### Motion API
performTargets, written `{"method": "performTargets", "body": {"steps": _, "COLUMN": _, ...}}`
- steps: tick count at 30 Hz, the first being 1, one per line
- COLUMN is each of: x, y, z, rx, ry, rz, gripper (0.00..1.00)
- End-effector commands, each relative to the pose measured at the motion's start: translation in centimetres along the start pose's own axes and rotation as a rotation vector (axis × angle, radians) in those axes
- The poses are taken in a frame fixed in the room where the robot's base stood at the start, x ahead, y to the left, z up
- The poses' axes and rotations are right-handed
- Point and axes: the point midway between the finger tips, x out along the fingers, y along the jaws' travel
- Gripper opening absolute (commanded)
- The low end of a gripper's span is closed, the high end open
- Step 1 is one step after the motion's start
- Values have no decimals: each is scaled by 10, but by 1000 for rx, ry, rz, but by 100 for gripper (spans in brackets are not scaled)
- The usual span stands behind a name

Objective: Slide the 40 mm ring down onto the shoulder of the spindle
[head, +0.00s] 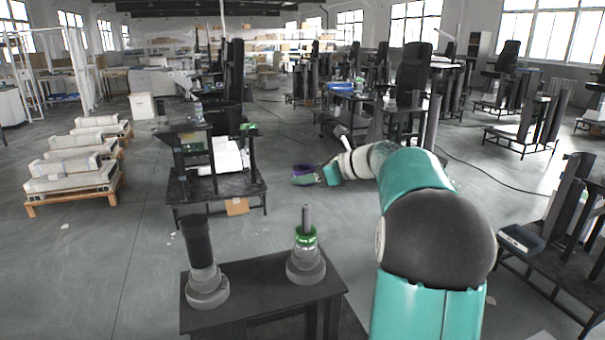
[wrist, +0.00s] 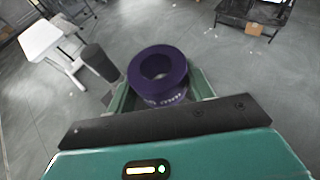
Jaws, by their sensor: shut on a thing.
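My gripper (head: 318,174) is shut on a purple ring (head: 302,170), held in the air beyond the black stand. In the wrist view the thick purple ring (wrist: 142,63) sits between the two green fingers, its hole facing the camera and light upside-down lettering on its side. The spindle (head: 306,216) is a thin grey upright rod on a stepped round grey base (head: 306,268). A green ring (head: 305,240) is around its lower part. The purple ring is apart from the spindle, higher in the picture. The spindle's shoulder cannot be clearly made out.
A dark column (head: 196,240) on a stepped grey base stands left of the spindle on the black stand (head: 262,290). A cluttered dark bench (head: 215,187) stands behind. A dark cylinder (wrist: 98,62) and a white-topped table (wrist: 40,40) show in the wrist view.

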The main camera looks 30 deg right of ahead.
Motion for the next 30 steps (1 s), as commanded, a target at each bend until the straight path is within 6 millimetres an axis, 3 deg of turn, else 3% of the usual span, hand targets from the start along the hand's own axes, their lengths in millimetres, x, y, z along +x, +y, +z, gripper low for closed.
{"method": "performTargets", "body": {"steps": 7, "x": -5, "y": -2, "z": -8, "rx": 2, "ry": -1, "rz": -1, "gripper": 23}}
{"method": "performTargets", "body": {"steps": 21, "x": 15, "y": -2, "z": -48, "rx": 1, "ry": -1, "rz": -1, "gripper": 23}}
{"method": "performTargets", "body": {"steps": 30, "x": 20, "y": -2, "z": -53, "rx": 0, "ry": -2, "rz": -1, "gripper": 23}}
